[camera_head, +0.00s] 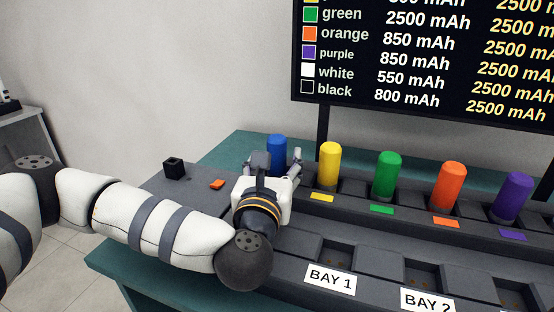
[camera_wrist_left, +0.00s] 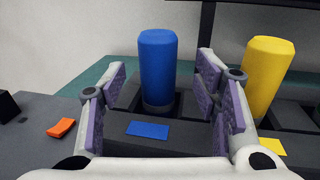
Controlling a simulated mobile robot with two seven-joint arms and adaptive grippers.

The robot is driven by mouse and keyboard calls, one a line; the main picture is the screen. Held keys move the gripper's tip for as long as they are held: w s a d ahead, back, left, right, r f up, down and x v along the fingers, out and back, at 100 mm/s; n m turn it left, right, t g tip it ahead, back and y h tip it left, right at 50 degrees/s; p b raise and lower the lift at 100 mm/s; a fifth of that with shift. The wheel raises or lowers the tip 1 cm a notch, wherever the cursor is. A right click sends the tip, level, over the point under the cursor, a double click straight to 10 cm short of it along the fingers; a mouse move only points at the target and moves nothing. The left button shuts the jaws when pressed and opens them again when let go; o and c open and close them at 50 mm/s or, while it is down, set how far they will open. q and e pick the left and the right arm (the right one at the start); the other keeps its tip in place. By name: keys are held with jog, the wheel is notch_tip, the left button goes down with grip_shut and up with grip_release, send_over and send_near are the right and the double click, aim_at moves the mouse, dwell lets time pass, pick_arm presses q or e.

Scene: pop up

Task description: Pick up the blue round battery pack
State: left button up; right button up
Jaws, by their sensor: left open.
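The blue round battery pack (camera_head: 277,150) stands upright in its slot at the left end of the rack in the head view. In the left wrist view the blue battery pack (camera_wrist_left: 158,68) rises between the fingers, slightly beyond them, with a gap on each side. My left gripper (camera_head: 275,168) is open in front of the blue battery; its fingertips show in the left wrist view (camera_wrist_left: 164,88). The gripper partly hides the battery's lower part in the head view. My right gripper is in neither view.
The yellow battery (camera_head: 329,165) stands close to the right. Green (camera_head: 387,175), orange (camera_head: 451,186) and purple (camera_head: 512,198) batteries follow along the rack. A small black box (camera_head: 173,168) and an orange piece (camera_head: 217,184) lie left. Bay 1 (camera_head: 330,280) is in front. The screen (camera_head: 425,60) stands behind.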

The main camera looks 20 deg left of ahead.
aim_at(275, 153)
pick_arm(q)
jog(key=w, duration=0.4)
jog(key=shift+a+r, duration=0.2)
jog(key=shift+a, duration=0.2)
grip_shut()
jog(key=shift+r, duration=0.15)
